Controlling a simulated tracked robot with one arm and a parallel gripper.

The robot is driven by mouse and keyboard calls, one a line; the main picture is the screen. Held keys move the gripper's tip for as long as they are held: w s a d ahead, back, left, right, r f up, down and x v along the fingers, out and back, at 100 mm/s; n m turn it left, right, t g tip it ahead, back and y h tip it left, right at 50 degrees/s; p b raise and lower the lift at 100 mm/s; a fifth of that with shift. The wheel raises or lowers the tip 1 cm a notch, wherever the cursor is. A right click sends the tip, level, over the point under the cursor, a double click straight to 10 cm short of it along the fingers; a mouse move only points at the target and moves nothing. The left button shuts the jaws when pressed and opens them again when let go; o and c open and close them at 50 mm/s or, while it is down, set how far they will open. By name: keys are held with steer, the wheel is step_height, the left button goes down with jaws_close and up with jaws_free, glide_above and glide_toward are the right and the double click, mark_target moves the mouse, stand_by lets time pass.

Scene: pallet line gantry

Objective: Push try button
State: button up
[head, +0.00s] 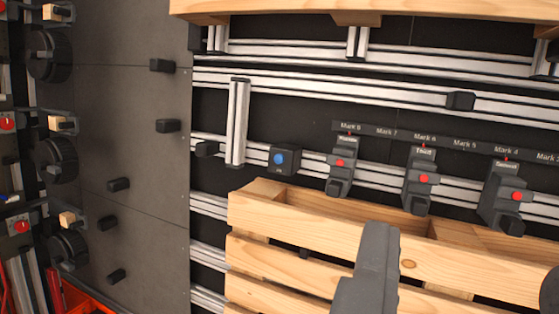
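A small black box with a round blue button (279,159) is mounted on a metal rail left of the marked sliders. Tiny lettering under the button is too small to read, so I cannot confirm that it is the try button. My gripper (379,240) shows as a dark grey finger at the lower middle, in front of the wooden pallet. It is to the right of and below the blue button in the picture and appears apart from it. Only part of the gripper shows, and I cannot tell whether it is open or shut.
Three black sliders with red buttons (340,163) (423,179) (515,196) sit on the rail under a strip marked Mark 8 to Mark 4. A wooden pallet (300,229) stands below. A dark panel (130,200) with black knobs is at left, beside black wheels (55,160).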

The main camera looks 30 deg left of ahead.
steer(key=shift+c, duration=0.3)
jaws_close()
stand_by(1.5)
